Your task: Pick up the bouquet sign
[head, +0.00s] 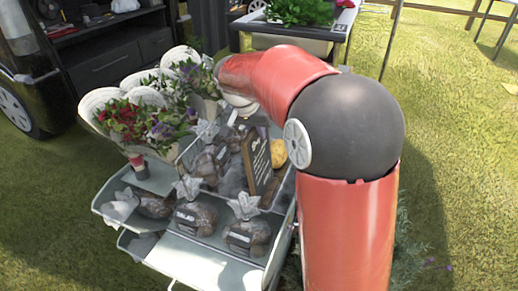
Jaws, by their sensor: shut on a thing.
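The bouquet sign (258,160), a dark board with pale writing and a wooden edge, stands upright and slightly tilted among the goods on the grey cart. My gripper (243,114) is at the end of my red arm, by the top of the sign, and is shut on it. The fingers are small and partly hidden by my arm, so the exact place of contact is not clear.
Wrapped bouquets (150,108) stand at the left of the grey cart (205,262). Several dark wrapped bundles (196,218) with grey star-shaped tops lie in its front trays. A planter with greenery (300,12) stands behind. Open grass (455,150) is at the right.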

